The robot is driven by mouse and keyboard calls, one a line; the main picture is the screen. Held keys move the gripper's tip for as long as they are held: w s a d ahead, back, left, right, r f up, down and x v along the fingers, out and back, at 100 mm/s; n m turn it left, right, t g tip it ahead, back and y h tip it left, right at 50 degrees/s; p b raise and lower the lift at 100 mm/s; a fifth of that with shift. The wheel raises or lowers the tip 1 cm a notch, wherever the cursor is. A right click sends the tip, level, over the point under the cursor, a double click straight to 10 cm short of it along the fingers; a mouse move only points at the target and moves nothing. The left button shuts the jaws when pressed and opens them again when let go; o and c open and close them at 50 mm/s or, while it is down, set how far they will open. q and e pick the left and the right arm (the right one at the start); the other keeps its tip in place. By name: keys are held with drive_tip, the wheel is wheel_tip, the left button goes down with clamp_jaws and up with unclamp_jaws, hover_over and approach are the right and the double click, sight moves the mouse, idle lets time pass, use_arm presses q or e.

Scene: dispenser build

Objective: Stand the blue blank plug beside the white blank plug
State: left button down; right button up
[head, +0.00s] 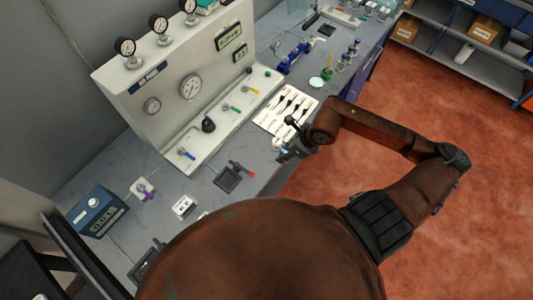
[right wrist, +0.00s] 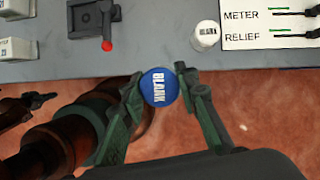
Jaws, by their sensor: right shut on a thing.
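The blue blank plug (right wrist: 159,88) is between the fingers of my right gripper (right wrist: 158,85), which is shut on it. Its round face with the word BLANK points toward the wrist camera. In the wrist view it appears over the red floor, just outside the bench edge. The white blank plug (right wrist: 207,36) stands on the bench near that edge, ahead and to the right, apart from the blue one. In the head view my right gripper (head: 290,151) is at the bench's front edge and the blue plug cannot be made out. My left gripper is not in view.
A white card with METER and RELIEF labels (right wrist: 240,40) lies right of the white plug. A dark fixture with a red-tipped lever (right wrist: 95,18) is to the left. Bare grey bench (right wrist: 150,45) lies between them. A gauge panel (head: 170,85) stands behind.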

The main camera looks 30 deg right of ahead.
drive_tip(key=w+a+f, duration=0.1)
drive_tip(key=w+f, duration=0.1)
drive_tip(key=w+f+p, duration=0.1)
drive_tip(key=w+f, duration=0.1)
drive_tip(key=w+a+f, duration=0.1)
drive_tip(key=w, duration=0.1)
drive_tip(key=shift+w+a+f, duration=0.25)
drive_tip(key=shift+a+f, duration=0.1)
drive_tip(key=shift+f, duration=0.05)
drive_tip(key=shift+p+x, duration=0.4)
drive_tip(key=shift+x, duration=0.5)
wheel_tip(320, 180, down, 2)
drive_tip(key=shift+w+f+p, duration=0.1)
drive_tip(key=shift+w+p, duration=0.05)
drive_tip(key=shift+p, duration=0.4)
drive_tip(key=shift+f, duration=0.4)
drive_tip(key=o, duration=1.2)
drive_tip(key=shift+f, duration=0.1)
